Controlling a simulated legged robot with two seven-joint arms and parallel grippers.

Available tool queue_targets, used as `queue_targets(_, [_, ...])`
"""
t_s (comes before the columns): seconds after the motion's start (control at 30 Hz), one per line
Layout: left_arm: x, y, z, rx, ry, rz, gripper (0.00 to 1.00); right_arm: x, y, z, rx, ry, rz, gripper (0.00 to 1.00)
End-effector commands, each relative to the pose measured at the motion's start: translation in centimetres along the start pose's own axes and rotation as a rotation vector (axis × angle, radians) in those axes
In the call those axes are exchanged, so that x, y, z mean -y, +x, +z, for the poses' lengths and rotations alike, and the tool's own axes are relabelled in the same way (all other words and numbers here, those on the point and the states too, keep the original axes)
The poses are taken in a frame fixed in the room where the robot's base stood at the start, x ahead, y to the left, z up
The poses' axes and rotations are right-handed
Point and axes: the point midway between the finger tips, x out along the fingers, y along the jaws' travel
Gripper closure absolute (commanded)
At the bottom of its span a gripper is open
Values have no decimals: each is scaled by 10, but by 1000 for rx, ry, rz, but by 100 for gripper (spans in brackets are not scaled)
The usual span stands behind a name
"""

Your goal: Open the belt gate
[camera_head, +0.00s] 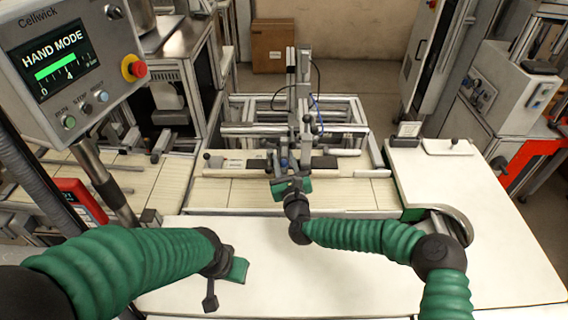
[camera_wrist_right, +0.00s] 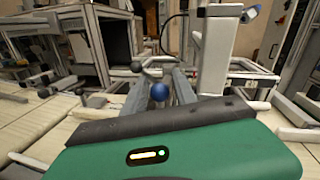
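The belt gate appears to be the grey frame with a post (camera_head: 304,85) and a low crossbar over the conveyor belt (camera_head: 225,192); which part swings or slides I cannot tell. A blue ball knob (camera_wrist_right: 160,91) sits in the middle of the right wrist view. My right gripper (camera_head: 282,164) is at the gate, with two grey fingers apart on either side of the blue knob; whether they touch it I cannot tell. My left gripper (camera_head: 240,270) hangs low over the white table, away from the gate; its fingers are not clear.
A control panel (camera_head: 68,65) reading HAND MODE stands at the upper left on a post. A white table (camera_head: 300,275) lies in front, mostly bare. A cardboard box (camera_head: 272,46) stands on the floor behind. A grey cabinet (camera_head: 505,92) is at right.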

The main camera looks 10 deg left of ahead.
Motion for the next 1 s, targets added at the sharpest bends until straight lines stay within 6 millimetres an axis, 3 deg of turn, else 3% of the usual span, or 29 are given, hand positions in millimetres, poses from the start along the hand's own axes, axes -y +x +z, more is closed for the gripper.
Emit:
queue_targets(0.27, [0,3,1,0,0,0,64,-2,-11,-4,-5,1,4,66])
queue_targets(0.37, [0,7,2,0,0,0,64,-2,-32,-5,-6,0,5,66])
queue_targets(0.7, [0,23,5,0,0,0,64,-2,-130,-5,-4,1,4,66])
queue_targets(0.83, [0,26,6,0,0,0,64,-1,-155,-4,-3,-1,2,66])
queue_targets(1.0, [0,26,6,0,0,0,64,-1,-167,-2,-1,0,1,66])
